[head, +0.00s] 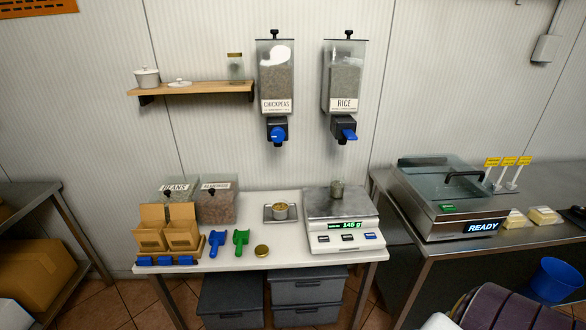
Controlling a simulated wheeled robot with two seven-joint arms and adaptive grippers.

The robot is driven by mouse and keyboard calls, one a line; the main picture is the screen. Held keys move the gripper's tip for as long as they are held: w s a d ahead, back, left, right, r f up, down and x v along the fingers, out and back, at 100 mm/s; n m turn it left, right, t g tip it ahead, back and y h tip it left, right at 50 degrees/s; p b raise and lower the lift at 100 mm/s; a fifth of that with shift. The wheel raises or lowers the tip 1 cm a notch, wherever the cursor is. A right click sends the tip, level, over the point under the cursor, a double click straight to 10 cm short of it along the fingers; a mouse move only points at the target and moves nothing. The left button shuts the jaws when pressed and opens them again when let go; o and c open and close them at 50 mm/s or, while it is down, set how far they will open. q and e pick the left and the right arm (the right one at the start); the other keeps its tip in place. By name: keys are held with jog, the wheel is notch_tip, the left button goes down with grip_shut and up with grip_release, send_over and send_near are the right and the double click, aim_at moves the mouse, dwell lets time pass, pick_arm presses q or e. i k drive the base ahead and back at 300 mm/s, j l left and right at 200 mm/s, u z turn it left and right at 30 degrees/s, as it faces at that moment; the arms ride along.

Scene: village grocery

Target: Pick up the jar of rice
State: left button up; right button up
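A small glass jar (337,191) stands upright on the steel plate of the weighing scale (345,236); its contents look greyish and are too small to make out. The scale's green display reads about 145 g. The dispenser labelled RICE (343,82) hangs on the wall above the scale, with a blue handle (349,135) at its outlet. A round gold lid (262,250) lies on the white table (285,248), left of the scale. Another jar (236,68) with a yellowish top stands on the wall shelf. Neither of my grippers is in view.
A CHICKPEAS dispenser (276,85) hangs to the left. Blue (217,243) and green (241,240) scoops lie near bins and cardboard boxes (184,229). A READY machine (440,195) stands on the right counter.

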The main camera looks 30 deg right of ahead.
aim_at(338, 182)
jog(key=z, duration=1.5)
